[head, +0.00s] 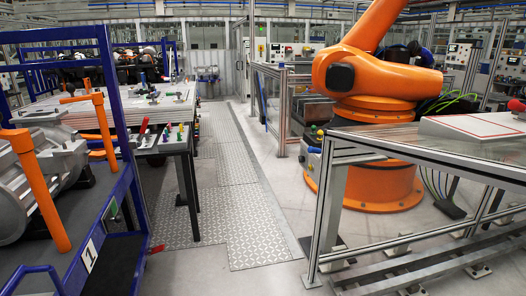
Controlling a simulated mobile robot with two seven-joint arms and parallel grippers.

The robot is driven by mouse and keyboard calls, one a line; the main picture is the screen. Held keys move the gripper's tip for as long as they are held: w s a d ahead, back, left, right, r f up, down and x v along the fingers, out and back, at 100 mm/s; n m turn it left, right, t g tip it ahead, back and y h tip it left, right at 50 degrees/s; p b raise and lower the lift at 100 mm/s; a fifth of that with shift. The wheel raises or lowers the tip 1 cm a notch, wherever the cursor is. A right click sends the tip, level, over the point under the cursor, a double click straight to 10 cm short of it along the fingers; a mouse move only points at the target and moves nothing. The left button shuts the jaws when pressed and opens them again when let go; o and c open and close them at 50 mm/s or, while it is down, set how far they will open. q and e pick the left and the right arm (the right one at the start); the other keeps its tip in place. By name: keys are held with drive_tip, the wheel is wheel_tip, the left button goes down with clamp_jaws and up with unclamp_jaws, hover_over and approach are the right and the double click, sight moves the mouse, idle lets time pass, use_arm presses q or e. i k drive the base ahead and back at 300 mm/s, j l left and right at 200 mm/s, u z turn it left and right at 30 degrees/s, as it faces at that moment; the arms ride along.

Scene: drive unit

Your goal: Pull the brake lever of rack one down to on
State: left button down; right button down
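Rack one is the blue rack (118,90) at the left edge of the head view, with a white label reading 1 (89,254) on its lower front. A small red piece (155,249) sticks out from the foot of its near right post, low above the floor. It looks like the brake lever, but it is too small to tell its setting. A small green and white mark (112,208) is on the rack's side edge. Neither of my grippers shows in this view.
Grey metal housings (62,150) and orange bars (40,190) stand on the rack. A dark-legged table (180,148) with small tools is behind it. A clear floor walkway (235,190) runs down the middle. A metal-framed table (390,140) and an orange robot arm (375,75) stand right.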

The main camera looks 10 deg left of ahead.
sight(146, 120)
drive_tip(key=i+j+u, duration=0.1)
drive_tip(key=i+u, duration=0.3)
drive_tip(key=i, duration=0.2)
drive_tip(key=i+u, duration=0.35)
drive_tip(key=i, duration=0.25)
drive_tip(key=i+u, duration=0.1)
drive_tip(key=i, duration=0.35)
drive_tip(key=i+l+u, duration=0.15)
drive_tip(key=i, duration=0.3)
drive_tip(key=i+l+u, duration=0.1)
drive_tip(key=i, duration=0.3)
drive_tip(key=i+l+u, duration=0.4)
drive_tip(key=i, duration=0.3)
drive_tip(key=l, duration=0.1)
